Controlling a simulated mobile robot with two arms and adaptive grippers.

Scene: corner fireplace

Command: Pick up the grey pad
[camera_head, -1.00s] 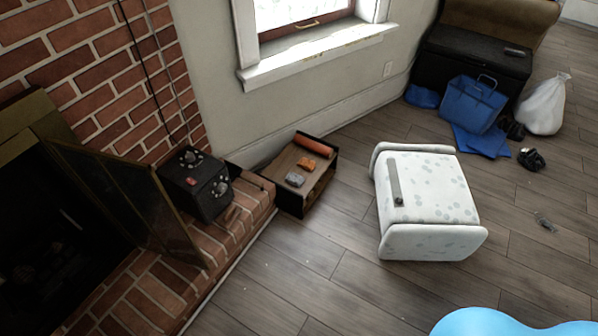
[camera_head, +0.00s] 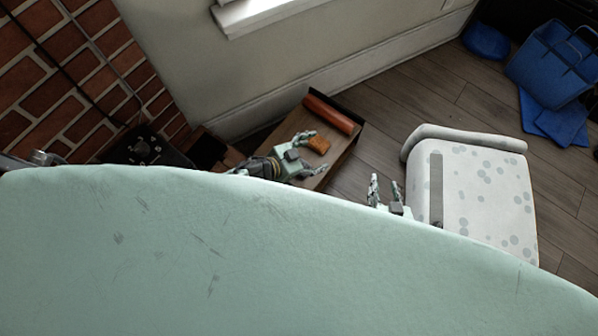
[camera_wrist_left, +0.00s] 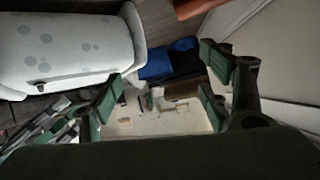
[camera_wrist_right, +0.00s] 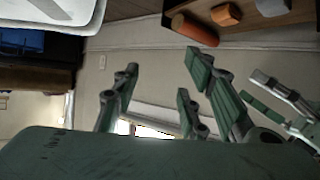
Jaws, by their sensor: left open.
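In the right wrist view, the grey pad (camera_wrist_right: 272,7) shows at the top edge, partly cut off, on a wooden-topped box beside an orange block (camera_wrist_right: 226,14). In the head view, the pad is hidden behind my left gripper (camera_head: 311,153), which is over the box top (camera_head: 340,150) with fingers apart, just below the orange block (camera_head: 319,146). No pad shows between its fingers in the left wrist view (camera_wrist_left: 160,82). My right gripper (camera_head: 385,188) is between the box and the white stool, fingers apart and empty; they also show in the right wrist view (camera_wrist_right: 158,80).
An orange-red cylinder (camera_head: 328,114) lies at the far end of the box top. A white spotted stool (camera_head: 485,190) stands to the right. A dark device (camera_head: 145,148) and brick wall are at the left. A blue bag (camera_head: 550,65) is at the upper right.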

